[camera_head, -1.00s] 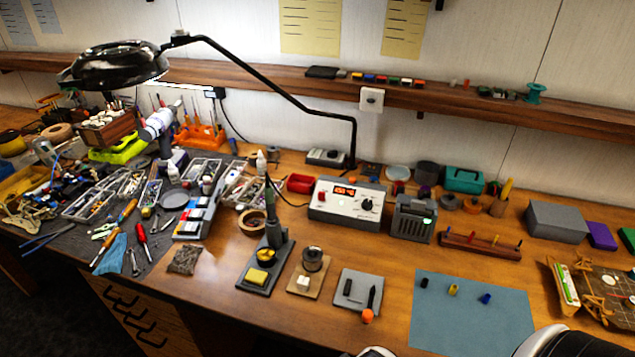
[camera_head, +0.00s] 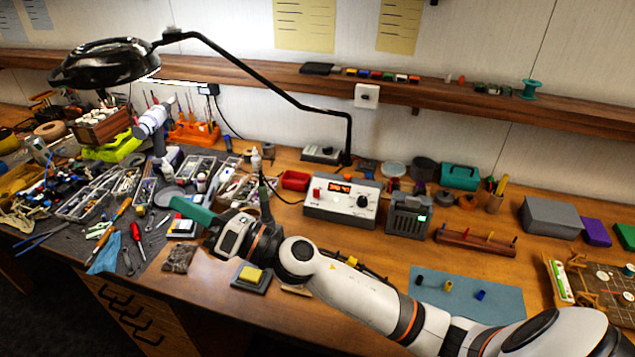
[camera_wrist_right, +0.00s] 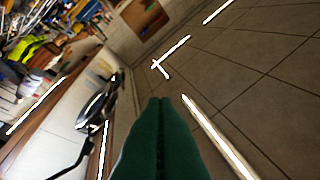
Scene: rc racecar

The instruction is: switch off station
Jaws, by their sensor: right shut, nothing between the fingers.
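The soldering station (camera_head: 342,200) is a white box with a lit orange display, a dark knob and a red switch (camera_head: 317,193) at the left of its front face. It stands at the middle of the bench against the back. My right gripper (camera_head: 190,211) has green fingers, shut and empty, to the left of the station and nearer the front, pointing left. In the right wrist view the green fingers (camera_wrist_right: 160,140) lie together with nothing between them. My right arm hides the iron stand's lower part and the tip tray. My left gripper is not in view.
The black lamp (camera_head: 110,62) arches over the left of the bench. A grey box with a green light (camera_head: 408,216) stands right of the station, and a red bin (camera_head: 295,180) to its left. A blue mat (camera_head: 500,297) lies at the front right. Tools crowd the left.

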